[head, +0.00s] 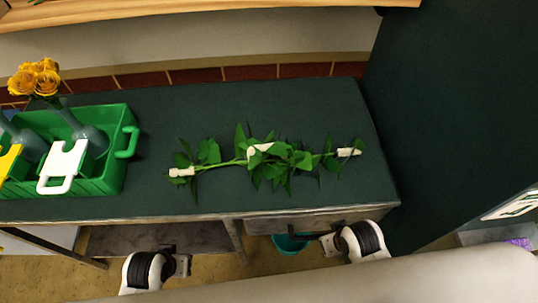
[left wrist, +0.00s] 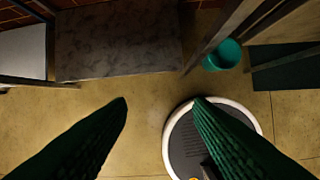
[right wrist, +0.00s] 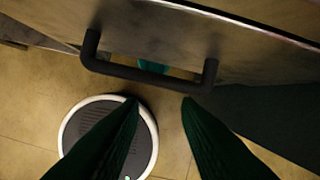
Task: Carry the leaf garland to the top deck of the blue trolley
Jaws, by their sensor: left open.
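The leaf garland (head: 300,160) lies stretched left to right on the dark green tabletop (head: 330,110). It has green leaves on a thin stem and pale wrapped spots at its left end, middle and right end. My left gripper (head: 178,264) is in front of the table's front edge; its fingers stand apart with nothing between them in the left wrist view (left wrist: 161,100). My right gripper (head: 328,243) is by the front edge further right, its fingers apart and empty in the right wrist view (right wrist: 160,100). Neither touches the garland. No blue trolley is recognisable in view.
A green crate (head: 118,150) at the table's left holds grey vases (head: 92,138), yellow roses (head: 35,78) and a white-handled item (head: 62,165). A dark drawer handle (right wrist: 150,75) is close ahead of my right gripper. A teal bucket (head: 290,243) stands below. A dark panel (head: 440,100) rises at right.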

